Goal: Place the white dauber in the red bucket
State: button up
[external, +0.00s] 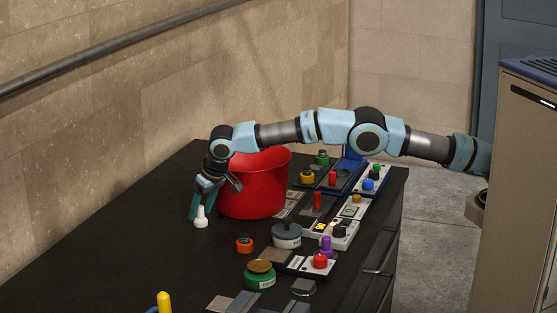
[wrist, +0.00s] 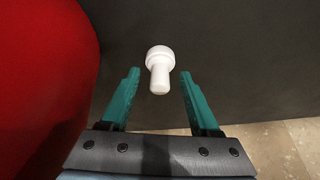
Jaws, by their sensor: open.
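The white dauber (external: 201,218) stands on the dark table, just left of and in front of the red bucket (external: 254,190). It also shows in the wrist view (wrist: 160,68), just beyond the fingertips and centred between them. My gripper (external: 202,204) points down at the dauber, with its green fingers around its upper part or just above it; I cannot tell which. In the wrist view my gripper (wrist: 158,72) is open and empty, with gaps on both sides of the dauber. The red bucket fills the left edge of the wrist view (wrist: 40,75). Its inside is hidden.
A yellow-topped handle (external: 163,301) is at the front. The table's left part is clear.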

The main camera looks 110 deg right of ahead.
jog(key=shift+c, duration=0.3)
grip_shut()
jog(key=shift+r, duration=0.15)
dwell(0.3)
